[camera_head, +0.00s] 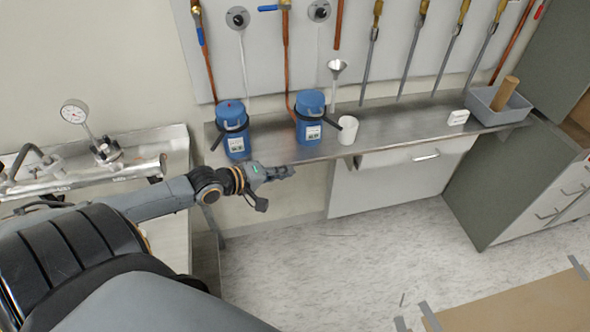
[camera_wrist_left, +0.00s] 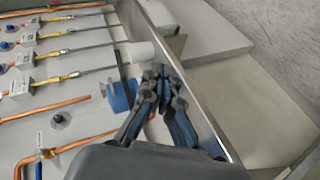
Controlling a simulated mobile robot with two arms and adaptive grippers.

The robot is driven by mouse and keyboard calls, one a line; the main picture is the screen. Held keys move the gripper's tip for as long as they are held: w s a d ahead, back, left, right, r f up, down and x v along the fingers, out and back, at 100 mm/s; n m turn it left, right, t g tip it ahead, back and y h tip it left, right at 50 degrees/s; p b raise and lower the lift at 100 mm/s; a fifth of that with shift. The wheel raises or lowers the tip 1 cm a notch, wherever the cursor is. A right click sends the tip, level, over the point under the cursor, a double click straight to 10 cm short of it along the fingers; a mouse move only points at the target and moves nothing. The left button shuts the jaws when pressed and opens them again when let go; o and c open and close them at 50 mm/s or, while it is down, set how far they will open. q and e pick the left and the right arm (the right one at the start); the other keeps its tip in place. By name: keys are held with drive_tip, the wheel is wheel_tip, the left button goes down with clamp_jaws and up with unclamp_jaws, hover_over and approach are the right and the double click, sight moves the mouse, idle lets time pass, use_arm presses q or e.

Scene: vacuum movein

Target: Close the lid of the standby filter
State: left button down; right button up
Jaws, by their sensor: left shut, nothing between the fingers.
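Two blue canister filters with white labels stand on the steel shelf, a left one (camera_head: 234,130) and a right one (camera_head: 309,120). A black bar sticks out from each near the top. I cannot tell which is the standby filter, nor clearly whether either lid is open. My left gripper (camera_head: 289,171) is shut and empty, in front of the shelf edge, below and between the canisters, apparently touching neither. In the left wrist view the closed fingers (camera_wrist_left: 160,76) are beside part of a blue canister (camera_wrist_left: 121,96), partly hidden by the gripper. My right gripper is out of view.
Pipes and valves line the wall panel (camera_head: 265,60).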

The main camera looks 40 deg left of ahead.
use_arm(q)
drive_tip(key=s+d+f+m+g, duration=0.3)
drive_tip(key=s+d+f+m, duration=0.2)
drive_tip(key=s+d, duration=0.3)
drive_tip(key=shift+d+f, duration=0.65)
drive_tip(key=shift+f, duration=0.05)
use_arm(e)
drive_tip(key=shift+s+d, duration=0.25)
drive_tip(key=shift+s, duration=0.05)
use_arm(q)
drive_tip(key=s+d+m+g+y, duration=0.2)
drive_tip(key=s+d+m+g, duration=0.15)
drive_tip(key=s, duration=0.35)
drive_tip(key=s+d+m+g+y, duration=0.2)
drive_tip(key=s+d+m, duration=0.15)
drive_tip(key=s, duration=0.45)
wheel_tip(320, 180, down, 26)
drive_tip(key=g+b, duration=0.1)
drive_tip(key=g, duration=0.1)
drive_tip(key=s+a+f, duration=0.1)
drive_tip(key=s+f, duration=0.8)
drive_tip(key=s+a+f+m, duration=0.1)
drive_tip(key=s+a+f, duration=0.1)
drive_tip(key=s+f, duration=0.6)
drive_tip(key=shift+s+a+f+g+b, duration=0.25)
drive_tip(key=shift+s+f+g+b, duration=0.1)
drive_tip(key=shift+s+g+b, duration=0.1)
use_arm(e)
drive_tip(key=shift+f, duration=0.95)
